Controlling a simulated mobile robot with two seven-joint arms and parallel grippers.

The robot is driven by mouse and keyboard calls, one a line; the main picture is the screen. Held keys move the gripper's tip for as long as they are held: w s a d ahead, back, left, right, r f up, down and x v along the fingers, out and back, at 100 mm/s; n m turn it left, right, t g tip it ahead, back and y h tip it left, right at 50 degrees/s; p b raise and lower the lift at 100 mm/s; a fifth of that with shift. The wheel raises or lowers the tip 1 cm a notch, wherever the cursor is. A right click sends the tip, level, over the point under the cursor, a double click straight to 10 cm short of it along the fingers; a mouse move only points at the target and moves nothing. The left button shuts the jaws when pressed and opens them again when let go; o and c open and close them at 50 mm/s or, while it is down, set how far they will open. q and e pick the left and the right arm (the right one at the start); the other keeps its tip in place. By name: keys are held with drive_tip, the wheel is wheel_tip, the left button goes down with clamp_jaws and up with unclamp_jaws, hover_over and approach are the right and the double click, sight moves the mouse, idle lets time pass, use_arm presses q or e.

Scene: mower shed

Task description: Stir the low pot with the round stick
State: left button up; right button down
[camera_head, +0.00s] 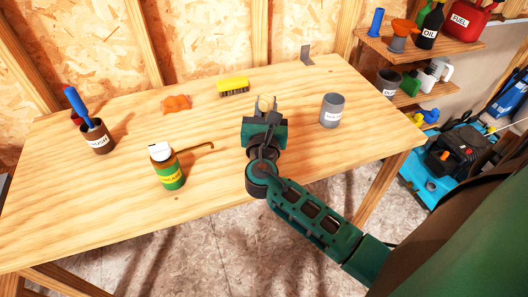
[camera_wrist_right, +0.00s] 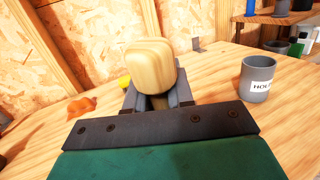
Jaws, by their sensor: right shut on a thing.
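My right gripper (camera_head: 265,104) is above the middle of the table, shut on a pale wooden piece. In the right wrist view this wooden piece (camera_wrist_right: 152,66) has a rounded end facing the camera and sits between the jaws; its far part is hidden. I take it to be the round stick. A grey labelled pot (camera_head: 332,110) stands upright to the gripper's right, apart from it; it also shows in the wrist view (camera_wrist_right: 257,80). A dark brown labelled pot (camera_head: 97,137) with a blue-handled thing (camera_head: 77,104) in it stands far left. I cannot tell which is the low pot.
A bottle (camera_head: 168,167) with a white cap stands near the front edge, a thin brown hooked thing (camera_head: 200,149) behind it. An orange cloth (camera_head: 176,104), a yellow brush (camera_head: 233,88) and a metal bracket (camera_head: 307,55) lie towards the back. Shelves with containers are at the right.

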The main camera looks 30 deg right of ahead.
sight(265, 94)
drive_tip(key=shift+r, duration=0.25)
idle(0.3)
drive_tip(key=shift+r, duration=2)
drive_tip(key=shift+s+a+f+n+t+y, duration=0.1)
drive_tip(key=shift+s+a+n+t+y, duration=0.1)
drive_tip(key=shift+a+n+t+y, duration=0.15)
drive_tip(key=s+a+n+t+y, duration=0.3)
drive_tip(key=s+a+n+y, duration=0.3)
drive_tip(key=a+y, duration=0.4)
drive_tip(key=shift+s+a+n+y, duration=0.35)
drive_tip(key=shift+s+a, duration=0.15)
drive_tip(key=shift+a, duration=0.1)
drive_tip(key=shift+d, duration=0.15)
